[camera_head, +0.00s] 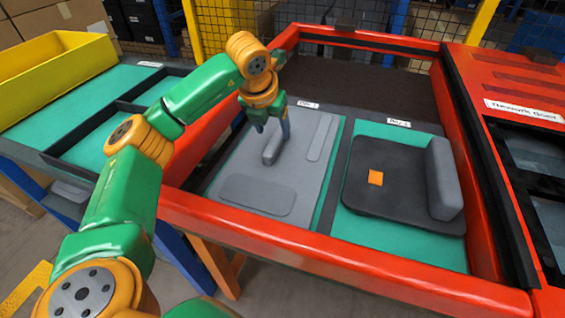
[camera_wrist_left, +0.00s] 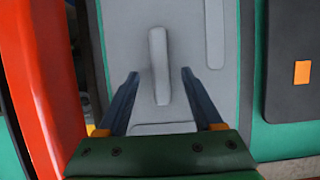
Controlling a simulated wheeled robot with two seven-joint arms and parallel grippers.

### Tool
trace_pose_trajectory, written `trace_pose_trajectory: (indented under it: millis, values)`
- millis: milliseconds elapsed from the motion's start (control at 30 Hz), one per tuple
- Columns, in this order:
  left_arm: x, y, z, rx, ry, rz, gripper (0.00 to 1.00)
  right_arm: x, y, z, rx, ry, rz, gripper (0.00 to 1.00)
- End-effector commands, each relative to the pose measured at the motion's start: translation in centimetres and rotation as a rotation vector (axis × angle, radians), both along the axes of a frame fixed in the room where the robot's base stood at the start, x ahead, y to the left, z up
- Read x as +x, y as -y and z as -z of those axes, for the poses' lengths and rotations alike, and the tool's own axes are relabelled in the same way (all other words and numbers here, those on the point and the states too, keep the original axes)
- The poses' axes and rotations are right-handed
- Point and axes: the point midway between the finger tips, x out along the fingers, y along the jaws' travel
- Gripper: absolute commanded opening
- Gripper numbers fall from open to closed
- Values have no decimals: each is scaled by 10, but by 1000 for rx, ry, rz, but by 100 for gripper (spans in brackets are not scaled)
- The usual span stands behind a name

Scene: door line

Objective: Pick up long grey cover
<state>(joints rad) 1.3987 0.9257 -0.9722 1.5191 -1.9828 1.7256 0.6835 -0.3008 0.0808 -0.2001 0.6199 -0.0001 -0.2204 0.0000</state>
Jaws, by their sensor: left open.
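A long light grey cover (camera_head: 240,165) lies flat in the left bay, with a raised bar handle (camera_head: 272,150) in its middle. The cover also shows in the left wrist view (camera_wrist_left: 125,40), with the handle (camera_wrist_left: 160,65) upright in the picture. My left gripper (camera_head: 272,131) is over the handle, pointing down. In the left wrist view its two fingers (camera_wrist_left: 160,74) are apart, one on each side of the handle, with gaps to it. The fingers partly hide the handle in the head view. My right gripper is not in view.
A dark grey panel (camera_head: 380,195) with an orange square (camera_head: 376,178) and a thick upright grey block (camera_head: 443,180) lies in the right bay. A red frame (camera_head: 330,258) surrounds both bays. A yellow bin (camera_head: 60,75) stands on the green table at left.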

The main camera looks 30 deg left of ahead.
Motion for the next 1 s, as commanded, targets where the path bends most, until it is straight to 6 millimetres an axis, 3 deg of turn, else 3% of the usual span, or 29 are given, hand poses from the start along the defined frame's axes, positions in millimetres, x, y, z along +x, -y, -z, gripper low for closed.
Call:
trace_pose_trajectory:
  millis: [200, 300, 833, 867, 1000]
  values:
    - [12, -3, 39, -1, -4, -1, 68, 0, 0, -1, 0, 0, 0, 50]
    - [16, -4, 49, 0, -2, 0, 68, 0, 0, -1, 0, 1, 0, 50]
    - [17, -4, 53, 0, -1, 1, 68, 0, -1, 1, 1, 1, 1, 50]
    - [17, -4, 53, 0, -1, 1, 62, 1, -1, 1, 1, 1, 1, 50]
    - [17, -4, 53, 0, -1, 1, 24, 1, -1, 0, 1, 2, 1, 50]
